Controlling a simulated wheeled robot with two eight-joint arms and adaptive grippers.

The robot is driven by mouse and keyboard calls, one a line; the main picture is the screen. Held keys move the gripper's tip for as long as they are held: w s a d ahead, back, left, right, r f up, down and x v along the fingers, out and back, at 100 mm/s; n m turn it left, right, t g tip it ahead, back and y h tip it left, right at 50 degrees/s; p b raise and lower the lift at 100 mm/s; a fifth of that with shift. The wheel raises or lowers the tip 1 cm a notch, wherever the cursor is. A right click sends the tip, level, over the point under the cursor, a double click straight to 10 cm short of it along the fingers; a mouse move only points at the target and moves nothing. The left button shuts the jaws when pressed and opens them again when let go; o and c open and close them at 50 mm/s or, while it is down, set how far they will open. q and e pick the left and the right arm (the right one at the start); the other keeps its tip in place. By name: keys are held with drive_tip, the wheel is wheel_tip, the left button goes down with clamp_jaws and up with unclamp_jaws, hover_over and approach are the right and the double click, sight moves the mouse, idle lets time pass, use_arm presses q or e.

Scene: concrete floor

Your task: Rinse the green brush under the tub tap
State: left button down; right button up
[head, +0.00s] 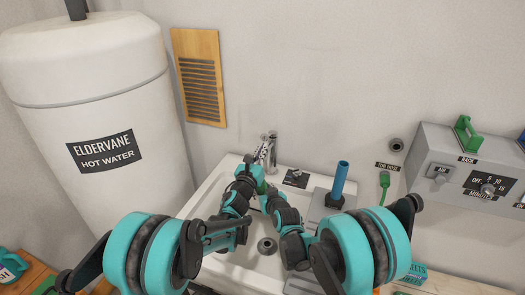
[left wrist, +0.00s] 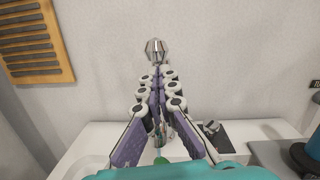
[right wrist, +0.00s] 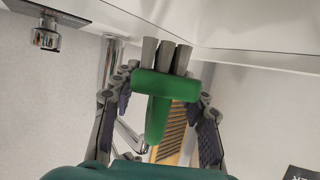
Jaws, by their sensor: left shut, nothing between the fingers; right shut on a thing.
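The tub (head: 235,275) is a white basin against the wall, with a chrome tap (head: 272,140) at its back. My left gripper (head: 262,152) is shut and empty at the tap. In the left wrist view its fingertips (left wrist: 155,78) meet just below the chrome tap top (left wrist: 152,50). My right gripper (right wrist: 160,98) is shut on the green brush (right wrist: 165,84), whose grey bristles stick out beyond the fingers. In the head view the brush (head: 262,187) is mostly hidden by my arms, low in front of the tap. I cannot tell whether water runs.
A green item (head: 384,182) hangs on the wall. A grey control box (head: 440,155) is at right, a water heater (head: 90,90) at left. The drain (head: 266,246) shows between my arms.

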use_arm(q)
drive_tip(key=r+v, duration=0.1)
drive_tip(key=v, duration=0.8)
drive_tip(key=w+a+r+n+g+y, duration=0.25)
drive_tip(key=w+n, duration=0.35)
drive_tip(key=n, duration=0.5)
drive_tip(key=w+a+r+n+g+y, duration=0.15)
drive_tip(key=w+a+r+n, duration=0.35)
drive_tip(key=n, duration=0.7)
drive_tip(key=s+d+r+n+g+h, duration=0.2)
drive_tip(key=d+r+n+g, duration=0.35)
drive_tip(key=n, duration=0.75)
drive_tip(key=shift+t, duration=0.65)
drive_tip(key=w+d+f, duration=0.1)
drive_tip(key=d+f, duration=0.1)
drive_tip(key=w+d+f, duration=0.2)
drive_tip(key=f, duration=0.1)
drive_tip(key=w+d+f, duration=0.2)
drive_tip(key=shift+w+d+f, duration=0.1)
drive_tip(key=shift+w+f, duration=0.15)
drive_tip(key=shift+f, duration=0.05)
drive_tip(key=shift+s+f, duration=0.2)
drive_tip(key=shift+f, duration=0.3)
